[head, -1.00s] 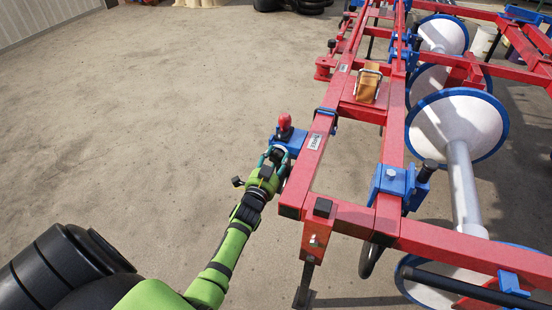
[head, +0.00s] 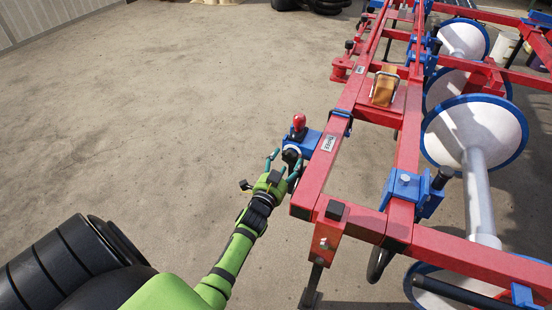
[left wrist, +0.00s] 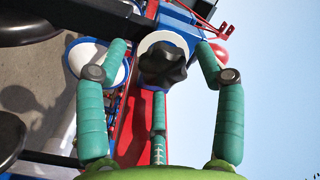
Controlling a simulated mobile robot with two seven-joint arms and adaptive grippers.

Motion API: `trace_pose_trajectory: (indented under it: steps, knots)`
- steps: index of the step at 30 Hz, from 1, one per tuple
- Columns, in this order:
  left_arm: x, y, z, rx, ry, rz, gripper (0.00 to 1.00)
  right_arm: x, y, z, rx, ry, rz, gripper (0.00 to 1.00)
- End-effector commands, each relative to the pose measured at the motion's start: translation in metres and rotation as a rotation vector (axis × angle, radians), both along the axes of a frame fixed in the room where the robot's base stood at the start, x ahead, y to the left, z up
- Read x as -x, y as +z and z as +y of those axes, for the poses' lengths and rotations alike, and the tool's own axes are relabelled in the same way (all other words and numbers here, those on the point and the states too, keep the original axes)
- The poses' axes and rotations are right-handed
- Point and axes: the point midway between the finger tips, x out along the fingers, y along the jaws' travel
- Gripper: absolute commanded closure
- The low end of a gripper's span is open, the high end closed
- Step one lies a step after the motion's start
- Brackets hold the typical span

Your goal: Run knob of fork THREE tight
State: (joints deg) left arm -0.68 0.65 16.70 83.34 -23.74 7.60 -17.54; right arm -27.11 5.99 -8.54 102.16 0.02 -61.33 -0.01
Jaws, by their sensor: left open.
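A black lobed knob (left wrist: 163,65) sits in front of a white round disc (left wrist: 163,40) in the left wrist view. My left gripper (head: 285,160) is open, its teal fingers spread either side of the knob with visible gaps, so it is not gripped. In the head view the knob is small and partly hidden by the fingers. It belongs to a blue fork bracket (head: 311,141) on the outer side of the red beam (head: 318,172). A red ball-like handle (head: 299,120) stands on the bracket. A white label (head: 328,144) on the beam is too small to read surely. My right gripper is not in view.
The red frame continues to the right, with white blue-rimmed discs (head: 474,130) and blue clamps (head: 405,186). An orange-brown block (head: 384,88) sits on a cross plate. The concrete floor (head: 150,120) left of the frame is clear.

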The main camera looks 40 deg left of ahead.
Motion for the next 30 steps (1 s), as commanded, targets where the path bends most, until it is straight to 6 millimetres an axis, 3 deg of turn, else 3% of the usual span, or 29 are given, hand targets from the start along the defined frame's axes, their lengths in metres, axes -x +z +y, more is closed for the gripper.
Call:
trace_pose_trajectory:
  steps: [6,13,18,30]
  knots:
    - [0.048,-0.002,-0.011,0.001,0.002,0.005,0.31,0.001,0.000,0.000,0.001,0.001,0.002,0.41]
    - [0.087,-0.002,-0.019,0.001,0.003,0.006,0.31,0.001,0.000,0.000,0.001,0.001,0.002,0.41]
    - [0.099,-0.001,-0.022,0.001,0.003,0.005,0.31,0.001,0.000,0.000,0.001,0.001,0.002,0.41]
    - [0.103,-0.001,-0.023,0.001,0.003,0.005,0.31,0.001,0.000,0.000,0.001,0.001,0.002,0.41]
